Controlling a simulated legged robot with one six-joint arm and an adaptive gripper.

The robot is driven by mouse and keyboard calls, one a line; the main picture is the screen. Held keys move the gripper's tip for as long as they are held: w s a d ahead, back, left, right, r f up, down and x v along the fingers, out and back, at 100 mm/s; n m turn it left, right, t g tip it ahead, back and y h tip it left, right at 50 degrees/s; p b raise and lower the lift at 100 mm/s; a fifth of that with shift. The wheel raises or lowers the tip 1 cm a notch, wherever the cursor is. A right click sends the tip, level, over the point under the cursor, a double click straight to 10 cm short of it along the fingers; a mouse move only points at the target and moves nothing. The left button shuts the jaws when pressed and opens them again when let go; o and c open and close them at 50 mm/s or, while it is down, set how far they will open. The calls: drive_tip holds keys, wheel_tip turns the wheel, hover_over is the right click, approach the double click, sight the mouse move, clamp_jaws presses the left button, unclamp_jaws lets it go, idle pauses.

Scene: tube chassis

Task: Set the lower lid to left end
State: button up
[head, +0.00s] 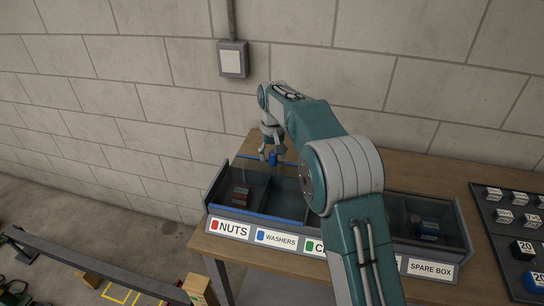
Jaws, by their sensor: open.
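A long dark bin with labelled compartments (459,222) stands on the wooden bench. A see-through lid with blue edges (255,217) seems to lie over its left part, above the NUTS and WASHERS labels. A small blue knob (273,158) shows near its back edge. My gripper (272,152) points down, open, at the knob, with its fingers around or just beside it; I cannot tell whether they touch it. My arm hides the middle of the bin, so I cannot tell whether another lid is there or which is lower.
A dark board with several numbered blocks (522,222) lies to the right on the bench (450,175). A block wall with a switch box (233,60) rises behind.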

wheel_tip(320, 180, up, 11)
drive_tip(key=shift+w+a+r, duration=0.1)
drive_tip(key=shift+r, duration=0.1)
drive_tip(key=shift+a, duration=0.1)
drive_tip(key=s+d+r+m+t, duration=0.1)
drive_tip(key=s+d+r, duration=0.45)
drive_tip(key=s, duration=0.25)
drive_tip(key=s+d+r+m+t, duration=0.1)
drive_tip(key=s+d+r+t, duration=0.1)
drive_tip(key=s+d+r, duration=0.35)
drive_tip(key=s+d+f+t, duration=0.1)
drive_tip(key=s+d+f, duration=0.1)
drive_tip(key=s, duration=0.6)
drive_tip(key=s+d+f, duration=0.3)
drive_tip(key=s+f, duration=0.2)
drive_tip(key=s, duration=0.3)
drive_tip(key=s+d+f+m+t, duration=0.1)
drive_tip(key=s+d+f, duration=0.2)
drive_tip(key=s, duration=0.5)
drive_tip(key=shift+s+f+t, duration=0.2)
drive_tip(key=shift+f+t, duration=0.1)
drive_tip(key=shift+f, duration=0.05)
